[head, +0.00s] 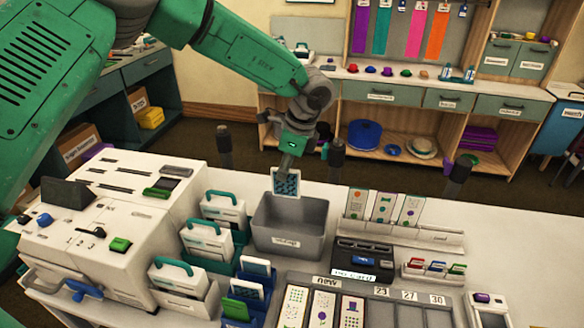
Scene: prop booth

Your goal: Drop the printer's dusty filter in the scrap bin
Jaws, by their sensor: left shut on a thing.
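My left gripper (292,160) is shut on the filter (286,182), a small white-framed panel with a dark blue patterned face. It holds the filter upright over the back left part of a grey open bin (289,243). The bin has a small label on its front that I cannot read clearly. The filter's lower edge is close to the bin's back rim, and I cannot tell whether they touch. The white printer (105,235) stands at the left, with green and blue knobs on it. My right gripper is not in view.
White cartridges with teal handles (208,243) stand in holders between printer and bin. A dark card device (362,260) and a card rack (400,235) stand right of the bin. A grey tray (400,312) lies in front. Dark posts (336,160) rise behind.

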